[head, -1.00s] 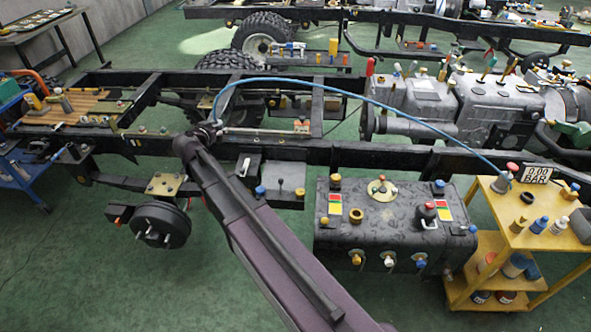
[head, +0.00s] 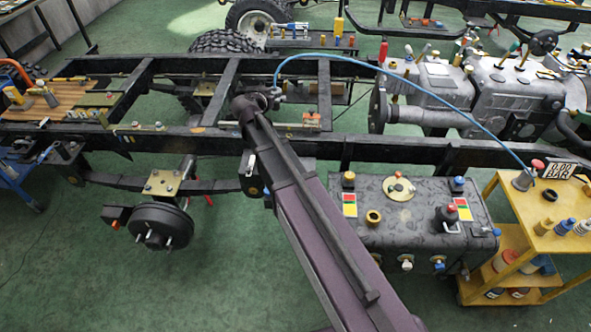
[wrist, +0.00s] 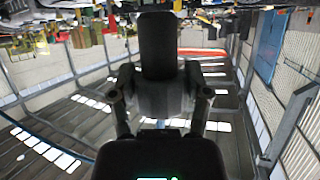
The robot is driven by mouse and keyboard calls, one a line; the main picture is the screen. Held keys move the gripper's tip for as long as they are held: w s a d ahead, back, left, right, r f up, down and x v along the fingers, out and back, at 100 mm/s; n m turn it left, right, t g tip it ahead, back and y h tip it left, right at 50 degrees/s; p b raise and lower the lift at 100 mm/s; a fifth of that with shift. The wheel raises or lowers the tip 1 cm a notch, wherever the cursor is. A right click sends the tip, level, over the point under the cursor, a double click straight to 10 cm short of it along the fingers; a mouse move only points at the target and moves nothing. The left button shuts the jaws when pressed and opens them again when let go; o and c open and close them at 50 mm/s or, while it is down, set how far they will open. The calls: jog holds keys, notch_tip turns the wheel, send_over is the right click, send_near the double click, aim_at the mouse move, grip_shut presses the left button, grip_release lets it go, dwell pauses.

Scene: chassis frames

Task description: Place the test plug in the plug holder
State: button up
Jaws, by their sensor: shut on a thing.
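My gripper (head: 268,99) is at the far end of my purple arm, over the black chassis frame in the head view. A blue hose arcs from a small metal fitting (head: 278,93) at my gripper to the yellow trolley. This fitting seems to be the test plug; it is small and partly hidden. In the wrist view, my gripper (wrist: 162,100) has its two fingers either side of a dark piece, and the held part is hard to make out. I cannot tell which thing is the plug holder.
The yellow trolley (head: 508,232) stands at the right with a 0.00 BAR display (head: 561,170) and several bottles. A black tank (head: 379,233) with caps lies beside the chassis rail (head: 400,150). A grey engine (head: 490,95) sits behind. Green floor is open at lower left.

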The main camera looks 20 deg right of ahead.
jog(key=shift+w+d, duration=0.1)
jog(key=shift+d, duration=0.05)
jog(key=shift+f, duration=0.1)
jog(key=shift+f+b, duration=0.45)
jog(key=shift+b, duration=0.15)
jog(key=w+f+m+g+h+b, duration=0.1)
jog(key=w+f+m+h+b, duration=0.1)
jog(key=f+b, duration=2.2)
jog(key=shift+w+g, duration=0.4)
jog(key=shift+w, duration=0.1)
jog(key=shift+d, duration=0.1)
jog(key=shift+f, duration=0.15)
notch_tip(320, 180, down, 6)
jog(key=b, duration=0.6)
